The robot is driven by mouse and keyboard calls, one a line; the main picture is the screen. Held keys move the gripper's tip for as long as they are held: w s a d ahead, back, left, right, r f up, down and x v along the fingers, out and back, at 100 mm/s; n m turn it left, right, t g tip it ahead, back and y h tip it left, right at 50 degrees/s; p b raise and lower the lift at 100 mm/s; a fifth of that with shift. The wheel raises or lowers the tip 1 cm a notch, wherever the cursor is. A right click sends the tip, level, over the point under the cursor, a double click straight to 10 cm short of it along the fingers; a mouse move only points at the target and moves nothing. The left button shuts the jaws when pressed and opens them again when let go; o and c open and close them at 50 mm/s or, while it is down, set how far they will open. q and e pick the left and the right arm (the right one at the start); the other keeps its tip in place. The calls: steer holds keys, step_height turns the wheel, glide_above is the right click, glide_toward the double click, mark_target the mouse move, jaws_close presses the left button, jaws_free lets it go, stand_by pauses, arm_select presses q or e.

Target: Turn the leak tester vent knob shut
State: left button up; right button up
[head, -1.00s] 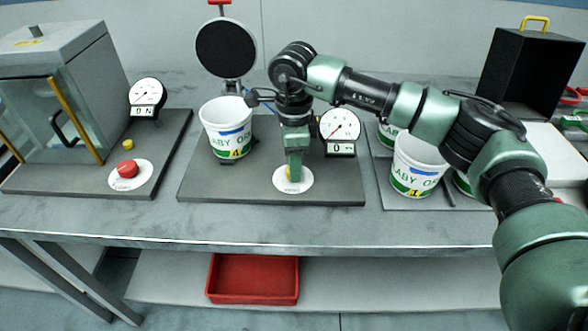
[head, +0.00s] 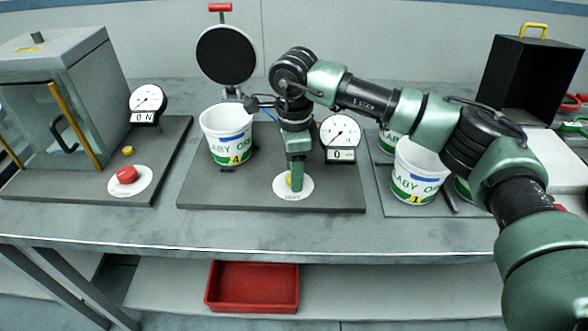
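The leak tester stands on a dark base plate (head: 250,198) mid-bench, with a raised round black lid (head: 226,55), a white labelled tub (head: 228,137) below it and a dial gauge (head: 340,131) whose display reads 0. Its yellow vent knob (head: 289,180) sits on a white disc (head: 293,194) marked VENT. My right gripper (head: 297,182) points down at the knob. Its green finger covers much of the knob, leaving a yellow sliver showing at the left. The finger gap is hidden, so I cannot tell whether it grips the knob. My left gripper is out of view.
At left, a glass-fronted chamber (head: 55,100) has a red button (head: 127,174) and its own gauge (head: 147,99). More tubs (head: 416,172) stand right of the tester, under my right arm. A black box (head: 528,80) stands behind. A red tray (head: 252,287) lies on the lower shelf.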

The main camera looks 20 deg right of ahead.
step_height(320, 180, up, 8)
steer(key=shift+f+b, duration=0.15)
steer(key=shift+b, duration=0.45)
